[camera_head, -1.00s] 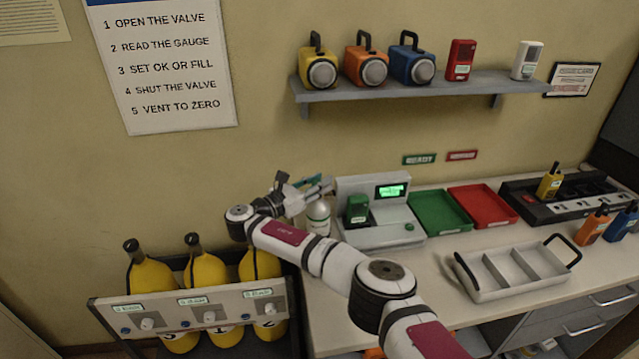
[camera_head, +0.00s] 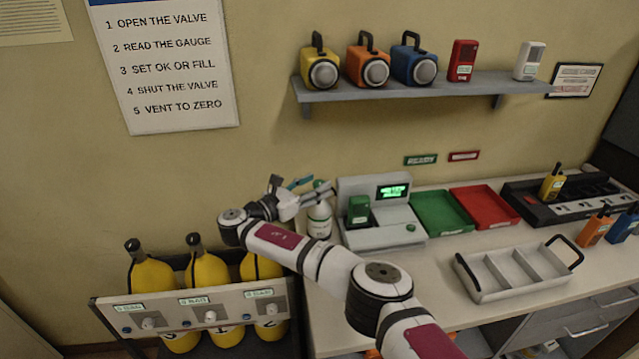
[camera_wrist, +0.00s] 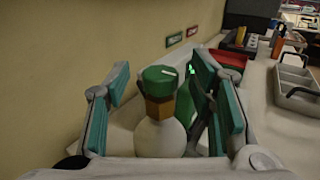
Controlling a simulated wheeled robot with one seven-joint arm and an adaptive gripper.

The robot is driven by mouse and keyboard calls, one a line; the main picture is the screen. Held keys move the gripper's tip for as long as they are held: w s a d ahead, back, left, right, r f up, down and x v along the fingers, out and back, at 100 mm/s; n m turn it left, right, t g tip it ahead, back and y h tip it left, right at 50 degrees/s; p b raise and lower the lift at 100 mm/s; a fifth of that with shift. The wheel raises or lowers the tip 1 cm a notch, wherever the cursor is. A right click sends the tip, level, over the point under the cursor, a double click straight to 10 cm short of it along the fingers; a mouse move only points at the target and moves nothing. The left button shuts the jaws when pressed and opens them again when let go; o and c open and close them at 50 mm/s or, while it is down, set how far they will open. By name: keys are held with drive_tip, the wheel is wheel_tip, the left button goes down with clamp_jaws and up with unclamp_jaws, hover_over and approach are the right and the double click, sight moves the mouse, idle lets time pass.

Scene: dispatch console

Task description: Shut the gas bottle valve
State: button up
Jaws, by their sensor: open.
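The gas bottle (camera_head: 319,220) stands upright on the counter, left of the grey test station (camera_head: 375,238). In the wrist view its white body (camera_wrist: 160,138) shows below a brass neck (camera_wrist: 159,110) and a round green valve knob (camera_wrist: 158,78) with a pale mark on top. My gripper (camera_head: 314,187) is at the height of the bottle's top, just left of it. In the wrist view my gripper (camera_wrist: 160,72) is open, with one teal-padded finger on each side of the knob. A gap shows on both sides; I see no contact.
A green handset (camera_head: 358,209) sits in the station, whose display glows green. Green (camera_head: 470,226) and red (camera_head: 515,218) trays lie to its right. A grey carrier (camera_head: 480,292) is nearer the front. Yellow cylinders (camera_head: 208,270) stand in a rack at lower left.

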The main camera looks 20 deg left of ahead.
drive_tip(key=v, duration=0.9)
drive_tip(key=shift+s, duration=0.35)
drive_tip(key=shift+a, duration=0.15)
